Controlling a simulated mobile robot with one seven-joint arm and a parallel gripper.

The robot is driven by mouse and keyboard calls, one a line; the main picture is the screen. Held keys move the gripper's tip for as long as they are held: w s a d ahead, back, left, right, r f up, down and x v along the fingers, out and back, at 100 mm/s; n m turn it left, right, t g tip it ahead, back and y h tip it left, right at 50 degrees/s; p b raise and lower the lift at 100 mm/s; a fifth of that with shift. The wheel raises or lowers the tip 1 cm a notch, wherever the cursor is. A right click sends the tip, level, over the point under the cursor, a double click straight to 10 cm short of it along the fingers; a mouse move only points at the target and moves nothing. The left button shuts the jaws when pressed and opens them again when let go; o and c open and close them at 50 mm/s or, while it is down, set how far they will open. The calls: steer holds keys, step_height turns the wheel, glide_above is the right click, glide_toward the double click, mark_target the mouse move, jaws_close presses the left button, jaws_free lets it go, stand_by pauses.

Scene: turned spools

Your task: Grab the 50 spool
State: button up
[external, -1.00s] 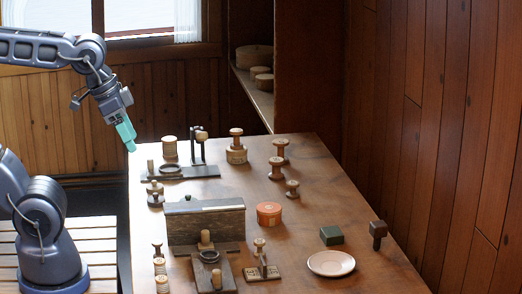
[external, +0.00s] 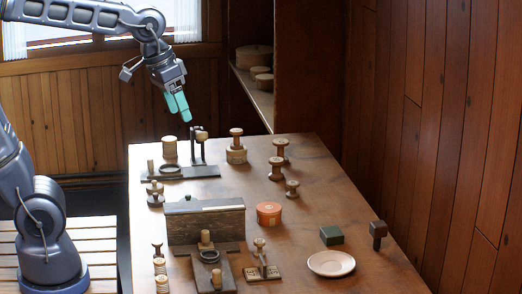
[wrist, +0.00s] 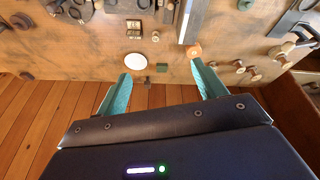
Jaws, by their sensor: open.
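Several turned wooden spools stand on the table; no "50" mark is readable, so I cannot tell which one it is. One spool (external: 236,141) stands on a round box at the back. A reddish spool (external: 277,169), another (external: 281,148) behind it and a smaller one (external: 292,189) stand to its right. A pale cylinder (external: 170,148) stands at the back left. My gripper (external: 177,107) is open and empty, high above the table's back left. In the wrist view my gripper (wrist: 163,88) has its fingers wide apart, with spools (wrist: 253,74) to the right.
A long dark box (external: 205,226) with a lid stands front left. An orange tin (external: 269,213), green box (external: 331,235), dark mallet (external: 378,232) and white plate (external: 331,264) are to its right. A dark stand (external: 196,150) rises at the back left.

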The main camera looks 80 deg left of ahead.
steer(key=w+a+n, duration=0.3)
steer(key=w+a, duration=0.4)
steer(key=w, duration=0.4)
steer(key=n+g, duration=0.4)
steer(key=n, duration=0.6)
glide_above(276, 159)
steer(key=f, duration=2.6)
steer(key=shift+w+d, duration=0.1)
steer(key=shift+d, duration=0.1)
steer(key=shift+a+f, duration=0.2)
steer(key=shift+f, duration=5.4)
steer(key=c, duration=1.1)
